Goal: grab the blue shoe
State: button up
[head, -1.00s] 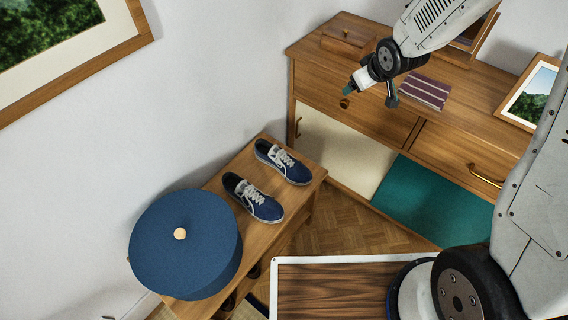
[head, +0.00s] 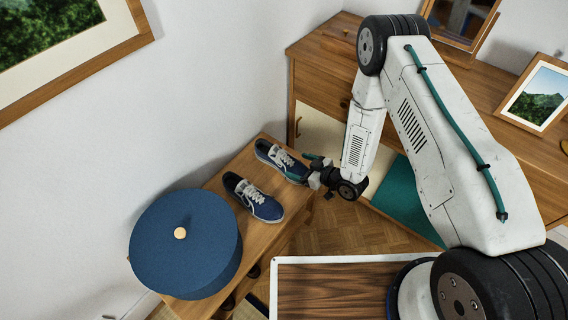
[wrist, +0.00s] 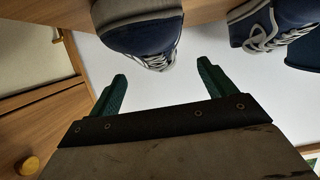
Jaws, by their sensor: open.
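Two blue shoes with white laces and pale soles stand side by side on a wooden bench. The farther shoe (head: 277,158) is at the bench's far end, and the nearer shoe (head: 252,198) stands closer to the round blue box. My gripper (head: 312,168) is open at the toe end of the farther shoe, which it partly hides in the head view. In the wrist view, one shoe's toe (wrist: 145,35) is ahead of and between the open green fingers (wrist: 160,82), with no grip on it. The other shoe (wrist: 270,25) is at the upper right.
The round blue box (head: 185,250) stands on the near part of the wooden bench (head: 232,168). A wooden cabinet (head: 310,75) with a picture frame (head: 537,95) on top stands behind my arm. Parquet floor (head: 335,230) shows between bench and cabinet.

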aim_at(286, 158)
jog(key=x, duration=0.7)
jog(key=shift+w+r, duration=0.1)
jog(key=shift+w, duration=0.25)
jog(key=shift+c, duration=0.3)
jog(key=c, duration=1.2)
jog(key=shift+r, duration=0.15)
